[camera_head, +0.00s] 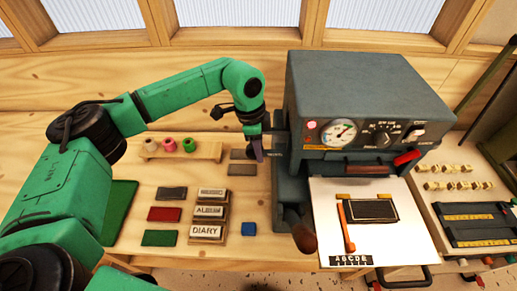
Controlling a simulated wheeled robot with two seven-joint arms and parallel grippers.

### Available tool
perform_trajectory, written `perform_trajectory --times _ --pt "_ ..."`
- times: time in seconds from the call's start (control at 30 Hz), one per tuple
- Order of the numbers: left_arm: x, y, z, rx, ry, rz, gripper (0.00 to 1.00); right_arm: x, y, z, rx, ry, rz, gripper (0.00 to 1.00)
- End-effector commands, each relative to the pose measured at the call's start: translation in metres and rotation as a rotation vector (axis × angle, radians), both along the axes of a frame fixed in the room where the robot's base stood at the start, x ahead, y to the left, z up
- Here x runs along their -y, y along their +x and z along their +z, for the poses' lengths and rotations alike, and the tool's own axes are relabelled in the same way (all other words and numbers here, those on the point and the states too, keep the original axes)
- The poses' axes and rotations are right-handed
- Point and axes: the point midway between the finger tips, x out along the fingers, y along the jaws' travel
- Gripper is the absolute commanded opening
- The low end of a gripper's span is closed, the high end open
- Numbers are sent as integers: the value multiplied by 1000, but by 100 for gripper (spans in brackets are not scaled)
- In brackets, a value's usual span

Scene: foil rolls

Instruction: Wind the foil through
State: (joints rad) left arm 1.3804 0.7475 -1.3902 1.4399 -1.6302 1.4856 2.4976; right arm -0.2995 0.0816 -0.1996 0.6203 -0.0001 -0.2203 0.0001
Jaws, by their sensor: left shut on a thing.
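My left gripper (257,148) hangs pointing down at the left side of the grey stamping machine (345,85). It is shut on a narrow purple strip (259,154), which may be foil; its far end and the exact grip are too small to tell. Three small rolls stand on a wooden rack (200,152) to the left: a pale one (150,145), a pink one (170,145) and a green one (189,145). The machine has a round gauge (339,132) and a red-ended lever (407,157). My right gripper is not in view.
A white board with a dark framed plate (373,209) lies before the machine. A brown knob (305,238) stands at its left. Labelled blocks (209,211) and coloured slabs (164,214) lie on the table (250,190). Small brass pieces (455,168) lie at the right.

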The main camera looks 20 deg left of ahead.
Motion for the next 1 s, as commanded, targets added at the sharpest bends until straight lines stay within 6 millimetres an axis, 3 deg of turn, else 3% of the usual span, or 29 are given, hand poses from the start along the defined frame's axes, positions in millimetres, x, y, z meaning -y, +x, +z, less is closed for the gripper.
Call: perform_trajectory --times 0.33,0.87,0.9,0.97,1.0 --pt "1 0 -4 -41 155 -2 0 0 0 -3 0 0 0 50" --pt "1 -1 -5 -49 181 -3 0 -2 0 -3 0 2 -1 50" --pt "1 -1 -5 -50 181 -3 38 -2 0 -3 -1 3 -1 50" --pt "1 -1 -5 -50 181 -3 60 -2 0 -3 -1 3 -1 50" --pt "1 -1 -5 -49 180 -3 60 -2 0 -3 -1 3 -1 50"
